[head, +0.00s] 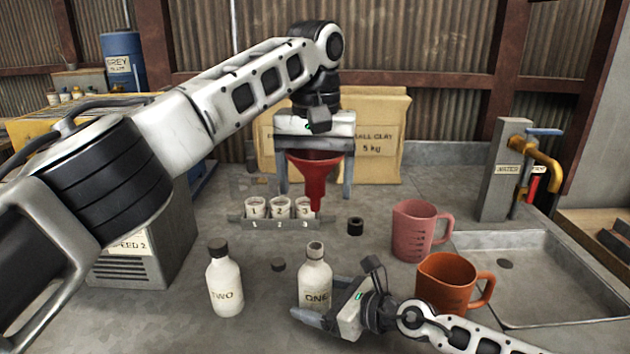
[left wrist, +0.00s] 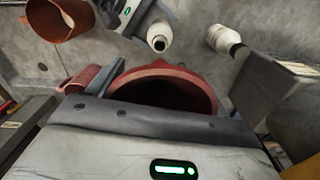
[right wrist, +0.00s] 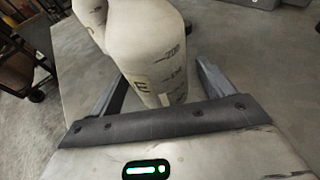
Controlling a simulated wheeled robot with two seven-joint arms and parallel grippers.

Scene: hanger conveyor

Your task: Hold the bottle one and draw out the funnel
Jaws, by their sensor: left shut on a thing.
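The red funnel (head: 316,178) is upright in the air, its spout tip above and apart from the open neck of bottle one (head: 315,274). My left gripper (head: 315,185) is shut on the funnel near its rim; the rim fills the middle of the left wrist view (left wrist: 165,80). Bottle one is cream, uncapped and upright on the bench. My right gripper (head: 322,308) is low at bottle one, its fingers on either side. In the right wrist view the bottle (right wrist: 150,55) stands between the fingers, with a gap at the right one; its far side is hidden.
Capped bottle two (head: 224,282) stands left of bottle one, with a loose dark cap (head: 278,265) between. A rack (head: 240,221) of three numbered cups is behind. A dark ring (head: 355,226), pink jug (head: 413,232) and orange jug (head: 446,283) are right, near the sink (head: 540,310).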

